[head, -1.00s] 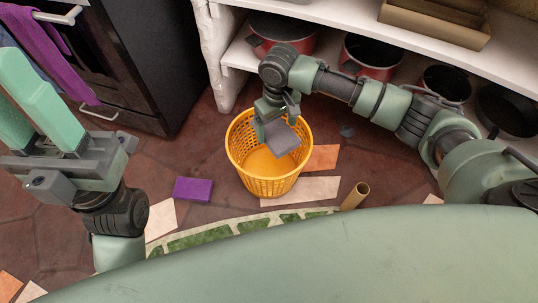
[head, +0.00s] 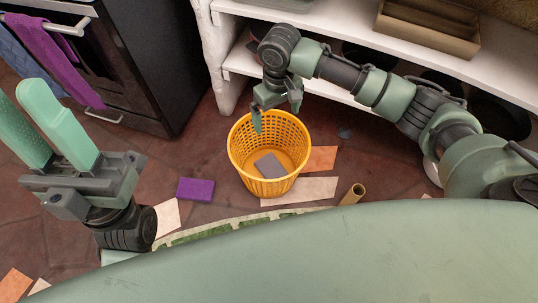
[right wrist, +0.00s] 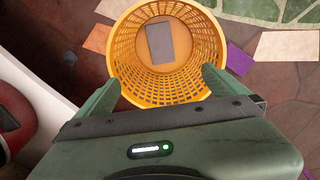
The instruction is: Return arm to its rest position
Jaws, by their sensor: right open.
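My right gripper (head: 277,117) is open and empty, above the back rim of a yellow basket (head: 236,160). In the right wrist view its two fingers (right wrist: 160,90) stand apart with the basket (right wrist: 125,45) beyond them. A grey block (head: 271,165) lies inside the basket on its bottom; it also shows in the right wrist view (right wrist: 160,43). My left gripper (head: 50,125) is at the left of the head view, fingers pointing up and apart, with nothing between them.
A white shelf (head: 345,45) with pots stands behind my right arm. A black oven (head: 145,60) with a purple towel (head: 60,55) is at the back left. A purple block (head: 196,189), paper sheets (head: 318,159) and a cardboard tube (head: 353,194) lie on the floor.

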